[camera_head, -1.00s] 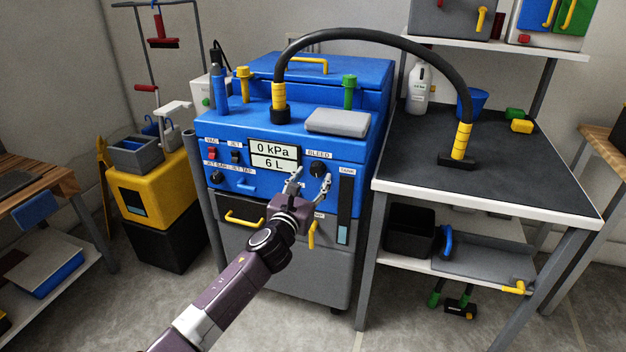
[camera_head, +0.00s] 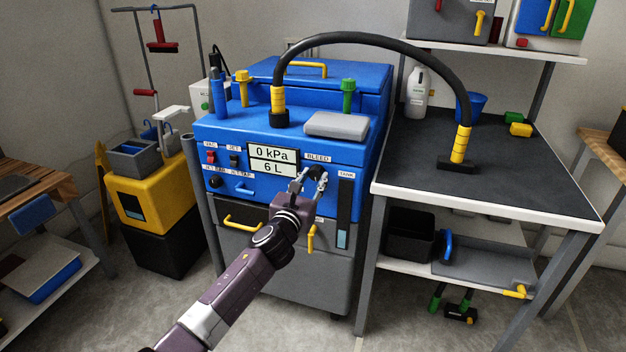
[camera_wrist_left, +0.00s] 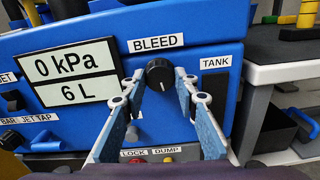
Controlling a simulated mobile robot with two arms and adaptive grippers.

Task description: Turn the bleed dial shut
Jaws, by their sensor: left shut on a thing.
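The bleed dial (camera_head: 316,171) is a round black knob on the front panel of a blue machine (camera_head: 215,133), under the "BLEED" label. The display (camera_head: 273,159) reads 0 kPa and 6 L. My right gripper is in neither view now.
A "TANK" level strip (camera_head: 344,210) is right of the dial. Yellow handles (camera_head: 311,238) stick out below. A black hose (camera_head: 375,42) arches from the machine to a dark-topped table (camera_head: 540,170) at the right. A grey slab (camera_head: 337,124) lies on top of the machine.

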